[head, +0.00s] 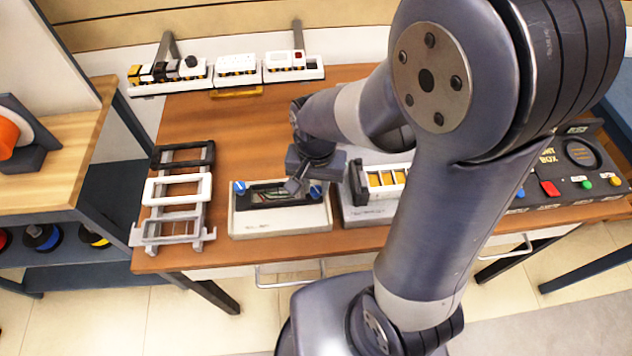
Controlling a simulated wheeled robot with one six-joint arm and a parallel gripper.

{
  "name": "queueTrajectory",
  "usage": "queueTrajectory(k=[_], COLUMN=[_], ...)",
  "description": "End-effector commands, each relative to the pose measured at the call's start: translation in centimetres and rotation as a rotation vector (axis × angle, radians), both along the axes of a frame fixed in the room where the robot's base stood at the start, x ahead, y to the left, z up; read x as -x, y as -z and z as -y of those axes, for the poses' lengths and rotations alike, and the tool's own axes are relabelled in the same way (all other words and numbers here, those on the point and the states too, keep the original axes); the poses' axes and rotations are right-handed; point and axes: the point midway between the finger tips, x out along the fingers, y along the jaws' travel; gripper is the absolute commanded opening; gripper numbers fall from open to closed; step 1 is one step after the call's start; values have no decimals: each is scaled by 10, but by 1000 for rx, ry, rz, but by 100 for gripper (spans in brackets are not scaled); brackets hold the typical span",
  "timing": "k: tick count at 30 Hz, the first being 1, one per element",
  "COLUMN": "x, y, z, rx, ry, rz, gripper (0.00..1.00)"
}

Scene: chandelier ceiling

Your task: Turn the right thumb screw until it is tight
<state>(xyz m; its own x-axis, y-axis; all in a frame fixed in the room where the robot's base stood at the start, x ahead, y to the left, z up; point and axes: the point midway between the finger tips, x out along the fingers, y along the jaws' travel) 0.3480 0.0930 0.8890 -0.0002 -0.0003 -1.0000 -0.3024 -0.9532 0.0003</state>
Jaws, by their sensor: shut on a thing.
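A pale box (280,222) stands near the front edge of the table. A dark panel (262,196) with a window onto green parts lies in its top. The left thumb screw (239,187) is blue and white and sits at the panel's left end. The right thumb screw (316,190) shows as a small blue patch at the right end, partly covered by my gripper. My gripper (305,186) points down over that end of the panel and is shut on the right thumb screw. The contact itself is small and partly hidden.
A grey unit with yellow cells (386,179) stands close on the right, partly behind my arm. A rack of frames (178,191) stands left. Small trays (236,68) line the back. A control box with buttons (570,180) is at the far right. The table behind the box is clear.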

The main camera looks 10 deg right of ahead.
Motion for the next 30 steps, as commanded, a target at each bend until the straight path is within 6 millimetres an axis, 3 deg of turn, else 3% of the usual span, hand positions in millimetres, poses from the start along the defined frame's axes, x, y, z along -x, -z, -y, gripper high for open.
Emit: queueTrajectory(k=[11, 12, 19, 30], x=[-1, -1, 0, -1], y=[-1, -1, 0, -9], z=[0, 0, 0, 0], rx=[-1, -1, -1, -1], ry=[5, 5, 4, 4], rz=[3, 3, 1, 3], gripper=[1, 26, 45, 46])
